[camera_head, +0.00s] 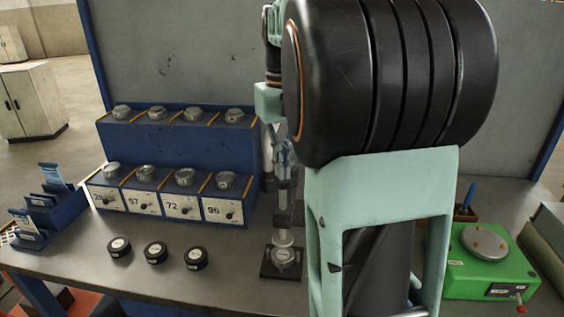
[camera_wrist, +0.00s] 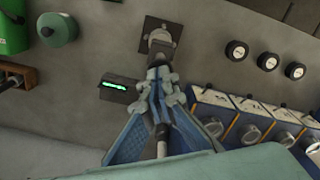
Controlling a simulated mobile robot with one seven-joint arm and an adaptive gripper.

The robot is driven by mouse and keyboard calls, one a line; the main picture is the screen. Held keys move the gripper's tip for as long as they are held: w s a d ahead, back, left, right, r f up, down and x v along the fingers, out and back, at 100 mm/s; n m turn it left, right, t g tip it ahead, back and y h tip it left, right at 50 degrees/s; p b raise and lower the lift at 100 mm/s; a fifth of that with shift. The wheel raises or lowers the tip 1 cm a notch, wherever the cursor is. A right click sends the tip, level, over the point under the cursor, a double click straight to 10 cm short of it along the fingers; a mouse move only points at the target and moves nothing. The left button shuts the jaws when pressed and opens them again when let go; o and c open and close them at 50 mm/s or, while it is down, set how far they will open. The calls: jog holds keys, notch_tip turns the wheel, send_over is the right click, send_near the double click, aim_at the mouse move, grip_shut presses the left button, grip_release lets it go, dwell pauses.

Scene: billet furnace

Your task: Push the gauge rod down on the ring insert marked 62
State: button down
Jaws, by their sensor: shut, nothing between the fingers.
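The gauge stand has a dark square base (camera_head: 266,273) on the bench, just left of my arm in the head view. A round metal ring insert (camera_head: 283,258) sits on it; I cannot read its marking. In the wrist view my gripper (camera_wrist: 158,82) lines up with the stand base (camera_wrist: 147,24) and partly hides the rod. I cannot tell whether fingers and rod touch.
A blue rack (camera_head: 165,135) holds several metal rings above labels including 57, 72 and 96. Three black discs (camera_head: 156,252) lie before it. A lit green display box (camera_wrist: 117,89) is near the stand. A green device (camera_head: 490,262) stands right of my arm.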

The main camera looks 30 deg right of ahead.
aim_at(283, 185)
jog(key=shift+f+b, duration=1.45)
jog(key=shift+f, duration=1)
jog(key=shift+r, duration=0.1)
notch_tip(283, 185, up, 7)
jog(key=p, duration=0.6)
jog(key=shift+p, duration=0.4)
